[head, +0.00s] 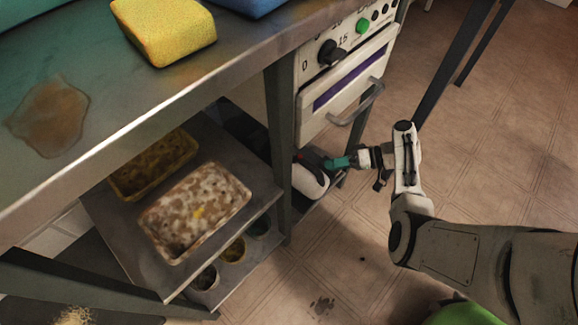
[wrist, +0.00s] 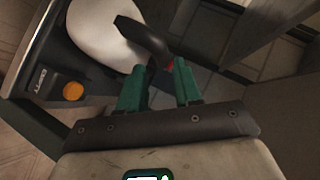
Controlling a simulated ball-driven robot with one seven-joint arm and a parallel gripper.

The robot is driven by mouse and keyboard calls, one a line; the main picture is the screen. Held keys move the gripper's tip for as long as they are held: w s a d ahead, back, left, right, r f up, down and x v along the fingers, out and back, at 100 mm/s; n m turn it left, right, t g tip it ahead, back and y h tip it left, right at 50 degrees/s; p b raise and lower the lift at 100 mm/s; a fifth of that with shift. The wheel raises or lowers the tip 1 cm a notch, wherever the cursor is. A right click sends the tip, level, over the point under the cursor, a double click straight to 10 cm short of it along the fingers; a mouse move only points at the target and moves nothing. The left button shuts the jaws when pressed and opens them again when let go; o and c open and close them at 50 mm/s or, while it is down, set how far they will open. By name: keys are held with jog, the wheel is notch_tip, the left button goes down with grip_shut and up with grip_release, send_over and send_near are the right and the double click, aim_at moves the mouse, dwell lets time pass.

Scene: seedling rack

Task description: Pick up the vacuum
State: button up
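The vacuum (head: 311,182) is a small white rounded body low beside the table leg, under the oven-like unit. The vacuum rests at a dark base (wrist: 45,78) with an orange round button.
The metal table (head: 190,85) holds a yellow sponge (head: 165,30) and a brown stain. The oven-like unit (head: 340,85) stands close above the vacuum. Tiled floor (head: 510,140) is open at right.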

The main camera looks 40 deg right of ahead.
jog(key=b+x, duration=0.1)
jog(key=x, duration=0.3)
jog(key=shift+f+b, duration=0.15)
jog(key=shift+b, duration=0.25)
jog(key=shift+w+a+f, duration=0.15)
jog(key=shift+w+a, duration=0.25)
jog(key=shift+w, duration=0.1)
jog(key=shift+c, duration=0.2)
grip_shut()
dwell(0.4)
